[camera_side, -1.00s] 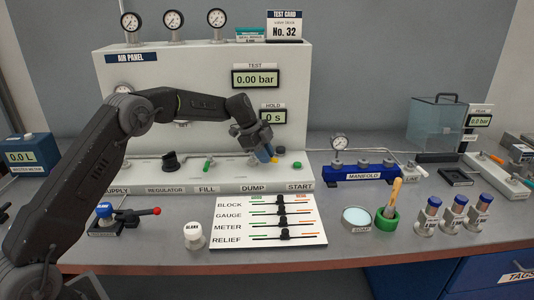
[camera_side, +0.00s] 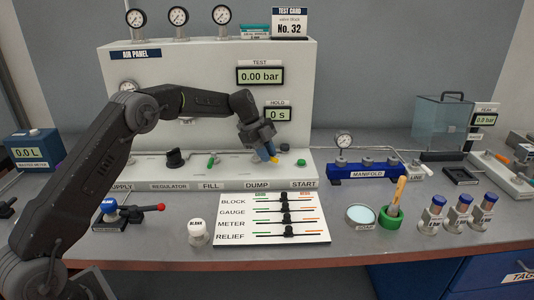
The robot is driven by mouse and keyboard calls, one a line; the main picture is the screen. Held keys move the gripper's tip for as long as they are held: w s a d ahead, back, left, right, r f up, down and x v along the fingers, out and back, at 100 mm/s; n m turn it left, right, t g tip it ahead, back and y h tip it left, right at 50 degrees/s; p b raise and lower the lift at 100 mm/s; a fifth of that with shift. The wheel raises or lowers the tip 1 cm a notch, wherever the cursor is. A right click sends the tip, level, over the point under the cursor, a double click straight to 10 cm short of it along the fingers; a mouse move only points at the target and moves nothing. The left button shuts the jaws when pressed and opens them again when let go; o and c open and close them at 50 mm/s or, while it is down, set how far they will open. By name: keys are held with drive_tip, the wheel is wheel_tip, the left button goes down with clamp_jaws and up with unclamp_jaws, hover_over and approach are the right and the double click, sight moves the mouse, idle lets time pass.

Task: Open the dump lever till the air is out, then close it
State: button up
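The air panel (camera_side: 125,80) stands at the back with a lower deck. Its TEST display (camera_side: 260,75) reads 0.00 bar and its HOLD display (camera_side: 277,114) reads 0 s. My gripper (camera_side: 269,154) is low over the deck, above the DUMP label (camera_side: 257,185), pointing down and to the right. A small yellow-orange tip (camera_side: 274,160) shows at its fingertips; I cannot tell whether it is the dump lever's handle. The gripper hides most of the dump valve, so the lever's position and any grip on it are unclear.
The green FILL lever (camera_side: 212,161) and black REGULATOR knob (camera_side: 175,158) are left of the gripper. The green START button (camera_side: 301,162) is close on its right. A slider board (camera_side: 322,232) lies in front, and the blue manifold (camera_side: 350,172) stands to the right.

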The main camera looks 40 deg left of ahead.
drive_tip(key=o, duration=0.4)
drive_tip(key=shift+r, duration=0.1)
drive_tip(key=shift+s+a+r, duration=0.1)
drive_tip(key=shift+a+r, duration=0.05)
drive_tip(key=shift+r, duration=0.15)
drive_tip(key=r, duration=0.9)
drive_tip(key=shift+s+a, duration=0.2)
drive_tip(key=shift+a, duration=0.2)
